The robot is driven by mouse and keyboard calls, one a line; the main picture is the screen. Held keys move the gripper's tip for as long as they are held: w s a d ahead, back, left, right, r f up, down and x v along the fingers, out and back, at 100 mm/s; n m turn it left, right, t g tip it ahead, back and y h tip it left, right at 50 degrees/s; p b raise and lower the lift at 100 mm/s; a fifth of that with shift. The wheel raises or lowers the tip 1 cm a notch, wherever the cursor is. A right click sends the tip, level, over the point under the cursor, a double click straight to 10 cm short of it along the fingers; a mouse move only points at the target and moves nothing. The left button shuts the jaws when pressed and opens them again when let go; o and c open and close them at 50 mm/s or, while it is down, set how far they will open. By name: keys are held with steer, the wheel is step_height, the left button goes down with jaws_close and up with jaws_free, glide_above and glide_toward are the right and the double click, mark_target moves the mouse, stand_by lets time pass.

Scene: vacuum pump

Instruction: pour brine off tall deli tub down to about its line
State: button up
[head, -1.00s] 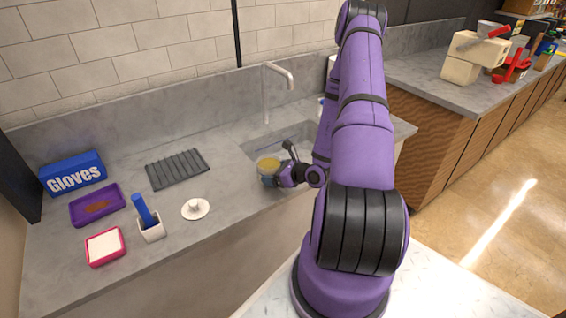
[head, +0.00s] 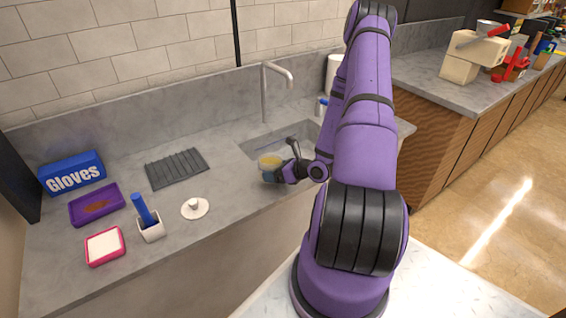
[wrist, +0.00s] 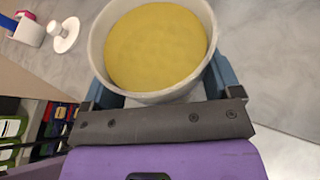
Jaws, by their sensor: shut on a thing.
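The tall deli tub (head: 271,161) is a pale round tub with yellow liquid in it, at the front edge of the sink. In the wrist view the tub (wrist: 98,50) is seen from above; the yellow surface fills most of its opening, and its side and any line are hidden. My gripper (head: 272,176) is shut on the tub, with blue-grey fingers on either side of it. The gripper also shows in the wrist view (wrist: 160,85). The sink (head: 293,142) lies just beyond the tub, partly hidden by my arm.
A tall faucet (head: 265,95) stands behind the sink. A white lid with a knob (head: 195,208), a brush holder (head: 152,232), a pink-rimmed tray (head: 105,247), a purple tray (head: 97,204), a grey ribbed mat (head: 177,168) and a glove box (head: 72,173) stand on the counter to the left.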

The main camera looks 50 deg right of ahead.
steer(key=shift+w+d+r+m+y, duration=0.2)
steer(key=shift+d+r+m+y, duration=0.2)
steer(key=shift+d+m, duration=0.2)
stand_by(1.9)
steer(key=shift+w+d+f+m+y, duration=0.2)
steer(key=shift+d+f+m+y, duration=0.1)
steer(key=shift+d+m+y, duration=0.15)
stand_by(1.8)
steer(key=shift+d+r+g, duration=0.1)
steer(key=shift+d+g, duration=0.1)
steer(key=shift+g, duration=0.1)
steer(key=shift+a, duration=0.2)
steer(key=shift+s+a+r+n+h, duration=0.25)
steer(key=shift+a+n+h, duration=0.15)
steer(key=shift+a, duration=0.2)
steer(key=shift+s+a+f+n+t+h, duration=0.15)
steer(key=shift+a+f+n+t+h, duration=0.35)
steer(key=shift+n, duration=0.25)
steer(key=shift+s+a+r+n+h, duration=0.2)
steer(key=shift+a+r+n+h, duration=0.1)
steer(key=shift+a+n+h, duration=0.3)
